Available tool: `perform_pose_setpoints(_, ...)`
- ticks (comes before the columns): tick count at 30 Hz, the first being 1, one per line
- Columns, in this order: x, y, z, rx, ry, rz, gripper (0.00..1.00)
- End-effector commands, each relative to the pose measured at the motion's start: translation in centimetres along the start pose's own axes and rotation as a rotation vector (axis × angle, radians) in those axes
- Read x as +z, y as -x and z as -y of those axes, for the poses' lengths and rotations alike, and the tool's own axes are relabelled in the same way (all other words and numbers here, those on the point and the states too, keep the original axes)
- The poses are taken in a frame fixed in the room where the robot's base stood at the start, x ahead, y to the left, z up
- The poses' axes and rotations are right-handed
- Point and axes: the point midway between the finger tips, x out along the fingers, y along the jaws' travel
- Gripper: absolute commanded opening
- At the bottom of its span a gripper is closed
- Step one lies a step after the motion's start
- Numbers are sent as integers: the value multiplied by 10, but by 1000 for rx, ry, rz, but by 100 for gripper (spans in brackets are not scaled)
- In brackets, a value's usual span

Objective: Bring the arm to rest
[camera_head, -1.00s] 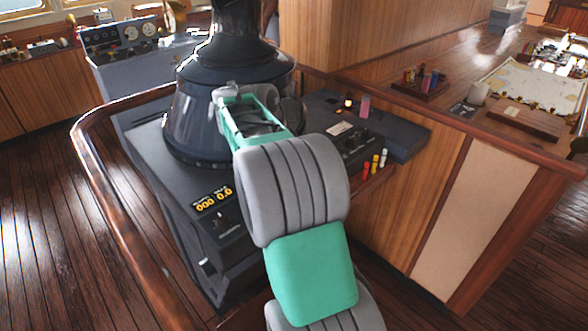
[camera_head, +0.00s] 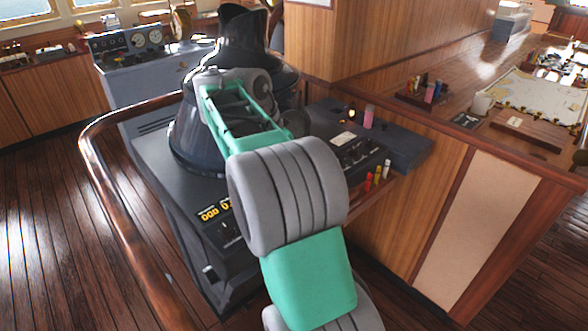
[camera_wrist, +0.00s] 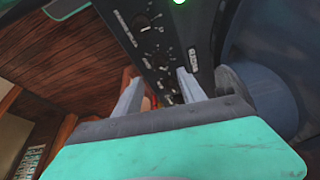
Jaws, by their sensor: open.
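My gripper (camera_wrist: 160,92) shows in the wrist view with its two grey fingers spread apart. Nothing is between the fingertips. Behind them is a dark console panel (camera_wrist: 150,40) with several knobs. In the head view my green and grey arm reaches over the console (camera_head: 160,160), beside the large black conical housing (camera_head: 205,135). The fingers are hidden behind my arm in the head view.
A wooden handrail (camera_head: 100,190) curves around the console's left side. Red, yellow and white markers (camera_head: 377,177) stand at the console's right edge. A chart (camera_head: 535,98) lies on the chart table at right. The plank floor (camera_head: 50,230) at left is clear.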

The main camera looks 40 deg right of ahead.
Motion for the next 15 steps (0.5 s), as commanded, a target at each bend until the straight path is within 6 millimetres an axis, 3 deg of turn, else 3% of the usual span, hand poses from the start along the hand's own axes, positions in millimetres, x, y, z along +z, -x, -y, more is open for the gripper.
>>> perform_pose_setpoints(11,0,2,0,1,0,0,48)
perform_pose_setpoints(15,13,10,-4,-34,122,2,48)
